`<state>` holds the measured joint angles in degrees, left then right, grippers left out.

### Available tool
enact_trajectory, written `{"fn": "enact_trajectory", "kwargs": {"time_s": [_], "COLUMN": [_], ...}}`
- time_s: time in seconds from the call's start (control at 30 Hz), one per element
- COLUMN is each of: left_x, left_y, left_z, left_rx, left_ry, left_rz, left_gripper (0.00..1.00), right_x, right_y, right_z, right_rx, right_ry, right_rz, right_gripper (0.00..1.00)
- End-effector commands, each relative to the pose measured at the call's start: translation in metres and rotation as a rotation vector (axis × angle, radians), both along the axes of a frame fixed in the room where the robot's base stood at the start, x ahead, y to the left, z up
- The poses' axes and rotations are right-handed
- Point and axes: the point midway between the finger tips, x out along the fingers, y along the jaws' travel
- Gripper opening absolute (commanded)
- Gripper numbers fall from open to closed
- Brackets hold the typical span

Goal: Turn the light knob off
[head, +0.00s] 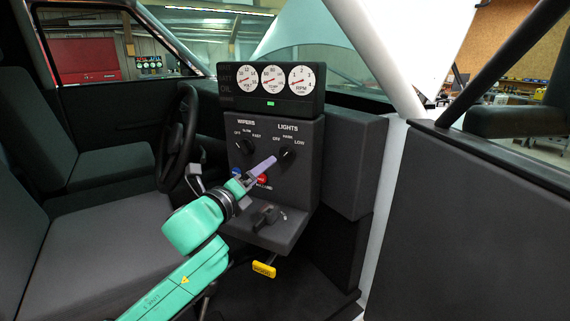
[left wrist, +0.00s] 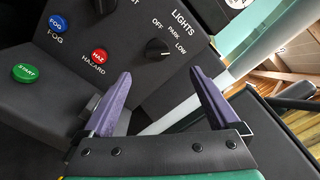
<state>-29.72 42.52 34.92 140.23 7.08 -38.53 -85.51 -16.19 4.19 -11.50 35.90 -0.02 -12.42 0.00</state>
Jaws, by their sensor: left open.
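The black light knob (head: 287,154) sits on the upright dash panel under the LIGHTS label, with OFF, PARK and LOW marked around it. In the left wrist view the knob (left wrist: 157,48) is ahead of the fingertips, and its narrow grip appears to point toward LOW. My left gripper (head: 270,163) is in front of the panel, its purple fingers near the knob. In the left wrist view the gripper (left wrist: 160,76) is open and empty, with the knob beyond the gap and not visibly touched. My right gripper is not in view.
The wiper knob (head: 245,147) is left of the light knob. Below are the red hazard button (head: 263,180), blue fog button (left wrist: 58,24) and green start button (left wrist: 26,73). A gauge box (head: 270,82) sits above. The steering wheel (head: 178,138) is to the left.

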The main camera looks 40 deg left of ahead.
Motion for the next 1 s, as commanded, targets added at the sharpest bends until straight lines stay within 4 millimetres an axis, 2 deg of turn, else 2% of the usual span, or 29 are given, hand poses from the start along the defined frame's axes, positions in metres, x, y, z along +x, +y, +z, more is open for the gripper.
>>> {"fn": "enact_trajectory", "kwargs": {"time_s": [0.03,0.1,0.2,0.27,0.4,0.5,0.67,0.8,0.9,0.97,1.0], "left_x": [0.007,0.025,0.050,0.064,0.092,0.107,0.120,0.122,0.121,0.121,0.121], "left_y": [0.001,0.006,0.013,0.016,0.023,0.028,0.030,0.029,0.029,0.029,0.029], "left_z": [-0.011,-0.003,-0.001,0.000,0.002,0.003,0.001,-0.001,-0.001,-0.001,-0.001], "left_rx": [0.007,0.004,0.003,0.003,-0.001,-0.005,-0.005,-0.003,-0.003,-0.003,-0.003], "left_ry": [-0.007,-0.002,0.000,-0.001,-0.001,0.000,0.003,0.005,0.004,0.004,0.004], "left_rz": [-0.001,0.000,0.003,0.004,0.005,0.006,0.005,0.003,0.002,0.002,0.002], "left_gripper": [0.95,0.95,0.95,0.95,0.95,0.95,0.95,0.95,0.95,0.76,0.61], "right_x": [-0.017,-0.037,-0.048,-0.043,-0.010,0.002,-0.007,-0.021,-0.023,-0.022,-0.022], "right_y": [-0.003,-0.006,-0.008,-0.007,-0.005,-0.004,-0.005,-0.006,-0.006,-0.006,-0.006], "right_z": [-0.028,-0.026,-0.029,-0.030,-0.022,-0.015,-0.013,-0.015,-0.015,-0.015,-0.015], "right_rx": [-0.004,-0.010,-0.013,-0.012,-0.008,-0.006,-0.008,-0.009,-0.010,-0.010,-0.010], "right_ry": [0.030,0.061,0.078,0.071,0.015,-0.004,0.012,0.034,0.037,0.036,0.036], "right_rz": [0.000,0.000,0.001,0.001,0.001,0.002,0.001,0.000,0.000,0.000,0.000], "right_gripper": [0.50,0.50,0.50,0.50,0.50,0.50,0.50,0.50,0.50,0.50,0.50]}}
